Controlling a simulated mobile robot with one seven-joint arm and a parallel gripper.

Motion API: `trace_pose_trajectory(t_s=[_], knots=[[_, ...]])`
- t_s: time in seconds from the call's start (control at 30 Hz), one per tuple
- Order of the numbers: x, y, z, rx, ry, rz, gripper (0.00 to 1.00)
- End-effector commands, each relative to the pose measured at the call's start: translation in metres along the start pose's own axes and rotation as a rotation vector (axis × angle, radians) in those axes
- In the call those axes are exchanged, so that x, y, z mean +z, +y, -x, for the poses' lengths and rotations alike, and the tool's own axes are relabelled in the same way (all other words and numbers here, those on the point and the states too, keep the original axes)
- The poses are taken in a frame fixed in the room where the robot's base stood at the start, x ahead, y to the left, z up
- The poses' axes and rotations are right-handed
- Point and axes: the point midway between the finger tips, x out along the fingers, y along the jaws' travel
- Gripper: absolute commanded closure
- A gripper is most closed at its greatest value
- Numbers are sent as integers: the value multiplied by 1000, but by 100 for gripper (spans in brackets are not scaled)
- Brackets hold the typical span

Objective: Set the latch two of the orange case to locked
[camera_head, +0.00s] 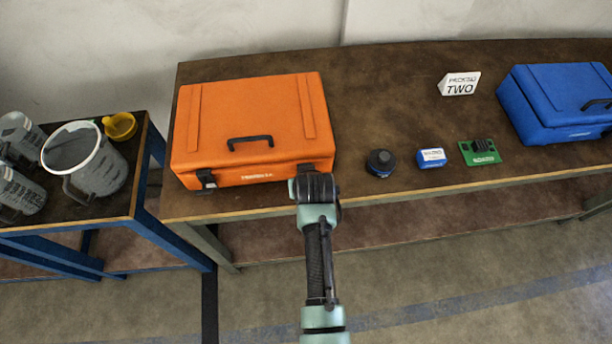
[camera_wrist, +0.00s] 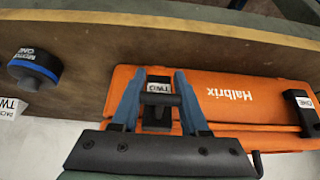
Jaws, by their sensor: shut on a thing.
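The orange case (camera_head: 250,110) is closed on the brown workbench, with a black handle on its lid. In the wrist view, its front (camera_wrist: 225,80) appears upside down. Latch two (camera_wrist: 157,115), black with a white "TWO" label, is between the blue fingers of my gripper (camera_wrist: 159,76). The fingers are shut on its black bar. In the head view, my gripper (camera_head: 315,184) is at the case's front right corner and hides most of that latch. Latch one (camera_head: 206,179) is at the front left and shows its "ONE" label in the wrist view (camera_wrist: 300,104).
A "TWO" sign (camera_head: 459,84) and blue case (camera_head: 560,100) are farther right. Jugs (camera_head: 85,160) stand left.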

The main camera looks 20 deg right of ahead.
Motion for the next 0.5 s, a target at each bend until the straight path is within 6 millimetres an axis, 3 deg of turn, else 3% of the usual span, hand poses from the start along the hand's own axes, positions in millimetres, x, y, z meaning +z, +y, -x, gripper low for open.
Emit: trace_pose_trajectory(t_s=[0.5], knots=[[-8, 0, 3, 1, -178, 0, 100]])
